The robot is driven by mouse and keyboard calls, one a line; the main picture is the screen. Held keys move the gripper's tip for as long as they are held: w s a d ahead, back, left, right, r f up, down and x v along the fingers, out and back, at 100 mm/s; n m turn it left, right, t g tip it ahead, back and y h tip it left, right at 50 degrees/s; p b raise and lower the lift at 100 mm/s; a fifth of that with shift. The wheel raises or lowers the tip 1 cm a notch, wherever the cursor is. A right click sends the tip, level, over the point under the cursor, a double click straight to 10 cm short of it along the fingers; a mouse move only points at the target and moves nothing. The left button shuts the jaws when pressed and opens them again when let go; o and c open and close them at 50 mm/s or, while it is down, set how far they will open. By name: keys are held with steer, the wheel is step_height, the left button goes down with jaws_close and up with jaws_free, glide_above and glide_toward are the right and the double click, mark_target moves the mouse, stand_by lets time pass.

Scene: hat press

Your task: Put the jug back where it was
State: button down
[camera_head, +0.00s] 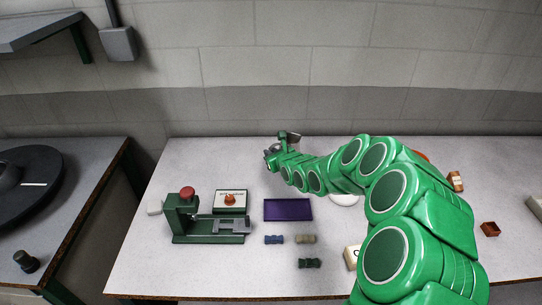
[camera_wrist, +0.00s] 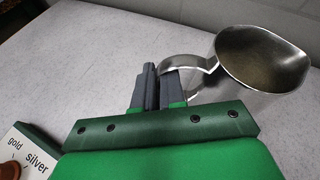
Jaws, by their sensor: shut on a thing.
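The jug (camera_wrist: 264,62) is a shiny silver metal vessel with an open rim and a looped handle. In the wrist view it stands at the upper right, roughly upright, its handle reaching left to my fingers. My gripper (camera_wrist: 163,82) is shut on the jug's handle.
A green press (camera_head: 185,215) with a red knob stands at the left. Beside it is a selector box (camera_head: 231,197) marked gold and silver. A purple tray (camera_head: 288,209) and several small blocks lie mid-table. A white dish (camera_head: 344,199) is partly hidden by my arm. The table's back left is clear.

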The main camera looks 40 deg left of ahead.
steer(key=shift+f, duration=0.5)
steer(key=c, duration=1.2)
jaws_free()
steer(key=shift+v, duration=6.05)
